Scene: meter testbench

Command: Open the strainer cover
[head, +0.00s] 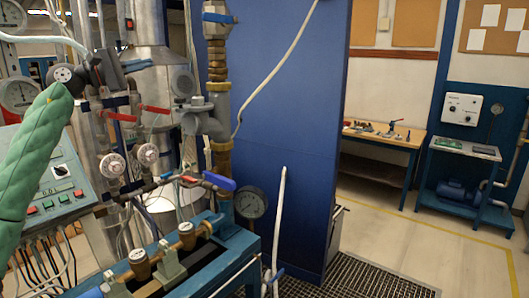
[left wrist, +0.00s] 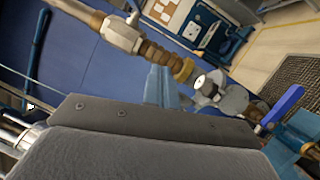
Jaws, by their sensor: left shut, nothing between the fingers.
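The strainer looks like the grey branched fitting (head: 210,122) on the vertical brass pipe, left of the blue panel. A small round cap, likely its cover (head: 197,102), sits at its upper left. In the left wrist view a pale round cap (left wrist: 207,83) shows beside a brass ring. I cannot tell for sure whether the cover is loose. My left gripper (head: 125,69) is at the end of the green-sleeved arm, left of and above the strainer. It is shut and empty, apart from the fitting. Its grey body fills the lower left wrist view. My right gripper is out of view.
A blue valve handle (head: 219,182) and a dark gauge (head: 250,203) are below the strainer. Red-handled pipes (head: 120,115) and a metal tank (head: 153,75) crowd the left. A blue panel (head: 290,120) stands behind. Open floor (head: 400,240) lies to the right.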

